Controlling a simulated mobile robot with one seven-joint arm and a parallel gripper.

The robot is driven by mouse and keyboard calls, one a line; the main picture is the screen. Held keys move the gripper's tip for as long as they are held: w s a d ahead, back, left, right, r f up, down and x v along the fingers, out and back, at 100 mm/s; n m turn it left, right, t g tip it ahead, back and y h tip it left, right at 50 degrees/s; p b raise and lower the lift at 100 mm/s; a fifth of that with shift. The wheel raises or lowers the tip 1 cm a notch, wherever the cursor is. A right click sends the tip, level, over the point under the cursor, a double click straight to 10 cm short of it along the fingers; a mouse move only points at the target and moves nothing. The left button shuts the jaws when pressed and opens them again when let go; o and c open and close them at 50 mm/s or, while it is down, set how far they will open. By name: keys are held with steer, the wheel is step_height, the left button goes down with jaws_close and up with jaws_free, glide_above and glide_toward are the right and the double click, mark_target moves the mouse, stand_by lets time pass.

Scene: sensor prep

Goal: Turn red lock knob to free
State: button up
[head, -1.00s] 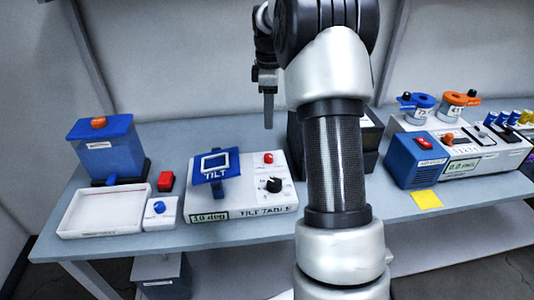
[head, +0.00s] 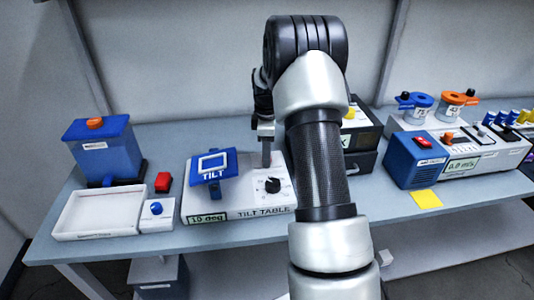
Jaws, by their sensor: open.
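The tilt table (head: 232,213) is a white box on the bench, left of centre. It carries a tilted blue plate (head: 214,165) marked TILT, a display reading 10 deg and a black knob (head: 272,186). My gripper (head: 266,158) points down at the back right of the box, behind the black knob. It is open, seen edge-on. The red knob is hidden behind the gripper fingers in this view, so its turn position cannot be seen. Whether the fingers stand around it or touch it cannot be told.
My arm covers the bench right of the tilt table. Dark boxes (head: 362,140) stand behind it. A blue device (head: 415,161) stands right.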

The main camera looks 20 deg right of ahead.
steer(key=c, duration=1)
steer(key=shift+c, duration=0.2)
